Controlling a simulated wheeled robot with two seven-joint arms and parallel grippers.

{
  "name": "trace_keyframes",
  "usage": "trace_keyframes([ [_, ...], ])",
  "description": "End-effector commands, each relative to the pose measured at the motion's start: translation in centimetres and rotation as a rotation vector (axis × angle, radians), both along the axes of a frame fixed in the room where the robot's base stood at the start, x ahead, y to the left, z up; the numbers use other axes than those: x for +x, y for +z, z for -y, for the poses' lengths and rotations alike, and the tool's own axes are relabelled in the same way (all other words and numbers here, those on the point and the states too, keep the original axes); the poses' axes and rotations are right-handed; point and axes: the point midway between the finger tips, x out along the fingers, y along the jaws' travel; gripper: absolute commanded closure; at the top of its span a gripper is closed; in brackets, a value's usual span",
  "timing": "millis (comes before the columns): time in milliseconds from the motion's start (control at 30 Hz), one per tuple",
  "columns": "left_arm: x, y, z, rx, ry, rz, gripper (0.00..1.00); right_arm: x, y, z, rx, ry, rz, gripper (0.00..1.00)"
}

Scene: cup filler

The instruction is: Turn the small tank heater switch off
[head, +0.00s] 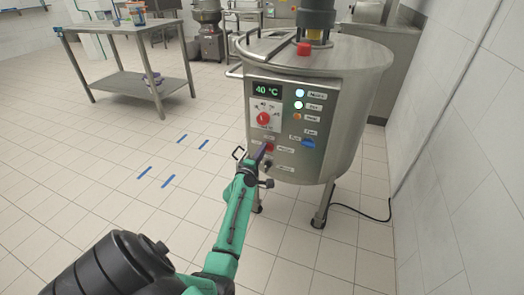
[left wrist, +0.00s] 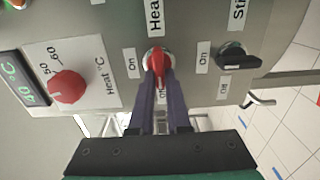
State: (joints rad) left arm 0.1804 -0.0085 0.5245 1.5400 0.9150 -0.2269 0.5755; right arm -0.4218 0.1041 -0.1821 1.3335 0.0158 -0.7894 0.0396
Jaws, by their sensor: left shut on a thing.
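The steel tank (head: 345,95) has a control panel with the red heater switch (head: 269,147) low on its front. In the left wrist view the red switch (left wrist: 157,62) lies between the two purple fingers, under a partly cut-off "Hea" label. Its handle lies lengthwise along the fingers, with an "On" label to its left; the label below is partly covered. My left gripper (head: 262,153) is shut on this switch, and its fingers also show close up (left wrist: 157,80). My right gripper is not in view.
A black stir switch (left wrist: 238,60) sits beside the heater switch. A red temperature dial (head: 263,118), a display (head: 267,89) reading 40 °C and indicator lamps (head: 299,93) are above. A blue lever (head: 308,142) is to the right. A steel table (head: 120,27) stands back left; the floor between is clear.

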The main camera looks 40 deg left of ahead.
Motion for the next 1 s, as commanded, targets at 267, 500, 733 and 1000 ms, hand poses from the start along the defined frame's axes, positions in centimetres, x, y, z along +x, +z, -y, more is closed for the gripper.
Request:
trace_keyframes([
  [267, 0.1, 0.0, 0.1, -0.012, -0.003, 0.004, 1.0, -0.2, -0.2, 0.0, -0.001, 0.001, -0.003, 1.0],
  [500, 0.1, 0.0, 0.1, -0.011, -0.003, 0.004, 0.55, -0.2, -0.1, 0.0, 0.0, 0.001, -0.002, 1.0],
  [733, 0.0, 0.0, 0.1, -0.009, -0.001, 0.003, 0.55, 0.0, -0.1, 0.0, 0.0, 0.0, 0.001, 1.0],
  [1000, -2.0, 0.0, 0.7, -0.008, -0.001, 0.001, 0.55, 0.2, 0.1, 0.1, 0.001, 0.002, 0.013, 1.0],
])
